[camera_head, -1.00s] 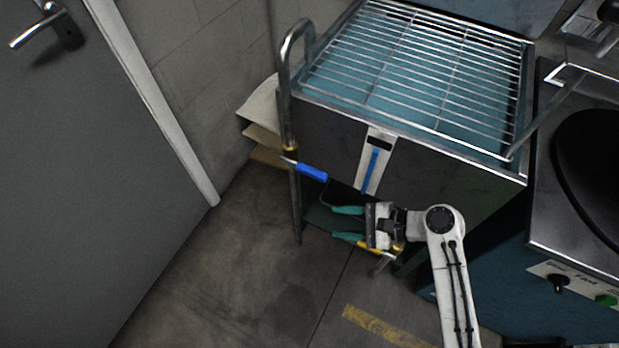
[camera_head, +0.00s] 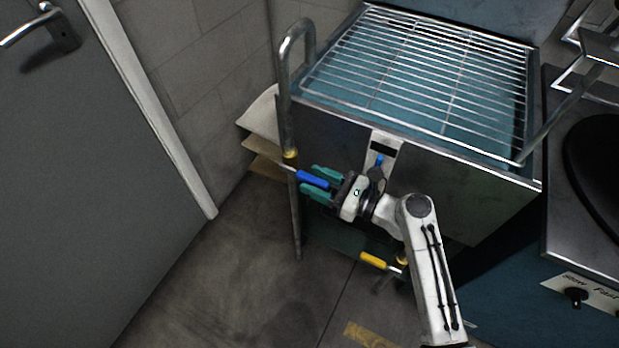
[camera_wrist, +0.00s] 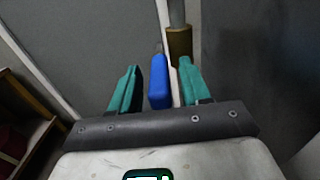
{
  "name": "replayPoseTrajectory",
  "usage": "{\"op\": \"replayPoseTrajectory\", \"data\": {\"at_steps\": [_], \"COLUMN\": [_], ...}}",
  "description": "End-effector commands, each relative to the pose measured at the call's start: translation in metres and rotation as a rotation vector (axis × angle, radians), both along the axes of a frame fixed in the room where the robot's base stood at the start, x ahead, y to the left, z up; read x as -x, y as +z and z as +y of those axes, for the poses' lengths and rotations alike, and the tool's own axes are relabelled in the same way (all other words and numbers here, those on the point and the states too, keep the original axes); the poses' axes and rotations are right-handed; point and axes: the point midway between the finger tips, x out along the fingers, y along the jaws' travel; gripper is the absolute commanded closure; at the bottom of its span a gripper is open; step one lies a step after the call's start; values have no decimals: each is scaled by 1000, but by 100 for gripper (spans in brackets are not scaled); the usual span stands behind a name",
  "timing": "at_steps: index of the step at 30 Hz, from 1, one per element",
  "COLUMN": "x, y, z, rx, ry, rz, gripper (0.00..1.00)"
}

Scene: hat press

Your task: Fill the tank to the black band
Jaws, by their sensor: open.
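The tank (camera_head: 462,185) is a metal box with a wire rack over blue-green water. Its front gauge (camera_head: 392,143) shows a black band (camera_head: 381,148) with the top of a blue column (camera_head: 379,160) just below it; my gripper hides the lower part. A blue lever handle (camera_head: 313,179) sits on the upright pipe at the tank's left. My gripper (camera_head: 314,182) is open, its green fingers on either side of the blue handle. In the wrist view, the blue handle (camera_wrist: 158,82) stands between the open fingers of my gripper (camera_wrist: 160,72); contact cannot be told.
A yellow lever handle (camera_head: 373,261) is low under the tank's front. The bent pipe (camera_head: 285,100) rises at the tank's left corner. A grey door (camera_head: 80,190) is at left, a machine with a black round plate (camera_head: 600,160) at right. The floor at left is clear.

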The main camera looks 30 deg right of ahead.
Motion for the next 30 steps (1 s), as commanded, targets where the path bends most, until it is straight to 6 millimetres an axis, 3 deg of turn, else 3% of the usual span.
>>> {"op": "replayPoseTrajectory", "data": {"at_steps": [6, 16, 30], "x": [-15, -17, -17], "y": [0, 0, 0], "z": [11, 13, 12], "rx": [1, 1, 1], "ry": [0, 0, 0], "rz": [1, 0, 0], "gripper": [53, 54, 99]}}
